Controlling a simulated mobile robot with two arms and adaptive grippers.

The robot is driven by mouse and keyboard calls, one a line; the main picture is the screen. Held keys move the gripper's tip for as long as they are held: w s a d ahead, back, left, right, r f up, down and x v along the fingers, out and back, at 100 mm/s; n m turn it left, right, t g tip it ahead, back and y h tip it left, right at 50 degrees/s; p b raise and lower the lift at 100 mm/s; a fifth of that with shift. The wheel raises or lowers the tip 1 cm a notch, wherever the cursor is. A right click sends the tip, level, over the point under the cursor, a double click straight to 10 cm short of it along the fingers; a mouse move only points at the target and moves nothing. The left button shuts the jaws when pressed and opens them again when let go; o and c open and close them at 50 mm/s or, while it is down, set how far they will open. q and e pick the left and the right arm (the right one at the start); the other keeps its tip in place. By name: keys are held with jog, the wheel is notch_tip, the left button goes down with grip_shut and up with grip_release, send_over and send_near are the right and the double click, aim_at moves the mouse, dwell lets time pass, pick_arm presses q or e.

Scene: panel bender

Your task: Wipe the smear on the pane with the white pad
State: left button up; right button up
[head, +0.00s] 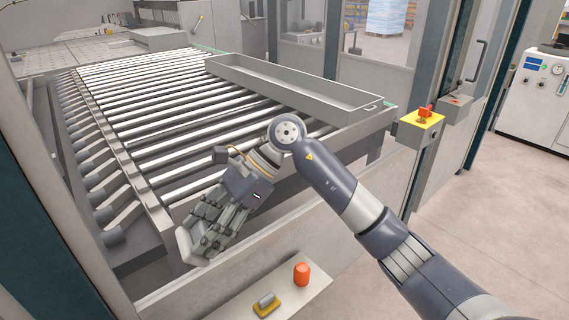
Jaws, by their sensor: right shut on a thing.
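My right gripper (201,238) reaches in from the lower right, with its fingers pointing down and left. It is shut on the white pad (185,248), whose pale edge shows at the fingertips. The fingers hide most of the pad. The pad is in front of the near side of the roller table; I cannot tell whether it touches a pane. I cannot make out the smear, and no clear pane surface shows around the pad. My left gripper is not in view.
A roller table (118,158) fills the left and middle, with a long grey tray (290,92) on it. A ledge (232,306) below holds an orange cylinder (302,274) and a small yellow-based block (266,304). A yellow box (408,131) with a red knob stands right. Floor at right is clear.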

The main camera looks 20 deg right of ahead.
jog(key=w+d+r+m+t+y+p, duration=0.2)
jog(key=w+d+r+m+t, duration=0.3)
jog(key=w+m+t, duration=0.35)
jog(key=w+d+f+m+t+h+p, duration=0.25)
jog(key=d+m+t+h, duration=0.35)
jog(key=d+t, duration=0.65)
jog(key=w+g, duration=0.1)
jog(key=w, duration=0.1)
jog(key=w+b, duration=0.1)
jog(key=w+m+g+b, duration=0.1)
jog(key=w, duration=0.1)
jog(key=shift+w+d+f+g+y, duration=0.1)
jog(key=shift+w+f+g+y, duration=0.15)
jog(key=shift+w+g+y, duration=0.1)
jog(key=shift+x, duration=0.85)
jog(key=shift+d, duration=0.1)
